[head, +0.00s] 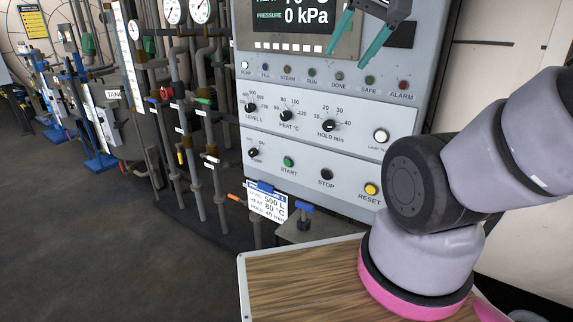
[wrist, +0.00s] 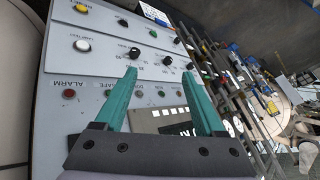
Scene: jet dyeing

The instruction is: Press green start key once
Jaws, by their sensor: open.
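The green start key (head: 288,161) is a small round button on the lower panel of the grey control cabinet, above the label START. It sits between the PUMP knob and the black STOP button (head: 326,174). In the wrist view, where the panel appears upside down, the start key (wrist: 153,33) lies beyond the fingertips. My gripper (head: 347,57) has two teal fingers spread apart with nothing between them. It is in front of the cabinet's display, above and to the right of the start key, apart from it.
The yellow RESET button (head: 372,189) and white lamp test button (head: 381,135) are on the right. HOLD (head: 327,125), HEAT and LEVEL knobs sit above the start row. A setpoint card (head: 267,203) hangs below. Pipes and gauges stand left. A wooden-topped surface (head: 300,285) is in front.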

